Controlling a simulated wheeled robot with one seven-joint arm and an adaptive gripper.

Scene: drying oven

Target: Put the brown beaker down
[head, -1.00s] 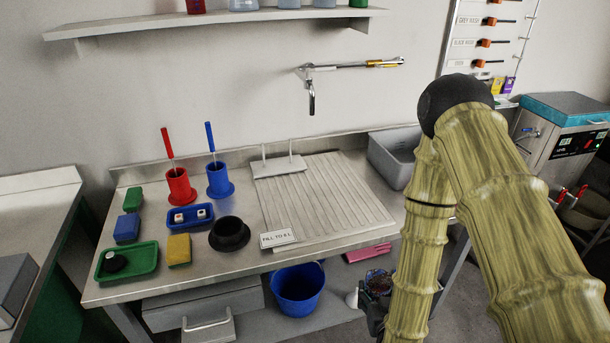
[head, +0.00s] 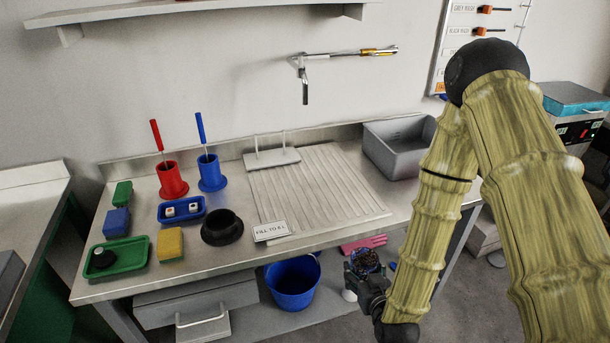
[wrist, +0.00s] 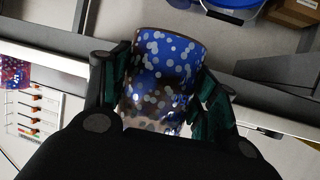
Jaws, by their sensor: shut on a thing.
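The beaker (wrist: 163,62) is speckled and see-through in the wrist view, with blue showing in its upper part and brown lower down. My gripper (wrist: 165,88) is shut around its sides, one dark finger on each side.
A ribbed draining board (head: 315,190) with a "fill to" sign (head: 271,230) has clear room. A grey basin (head: 398,150) stands behind. Red (head: 172,180) and blue (head: 211,174) holders, trays and a black pot (head: 222,228) fill the left. A blue bucket (head: 293,283) sits below.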

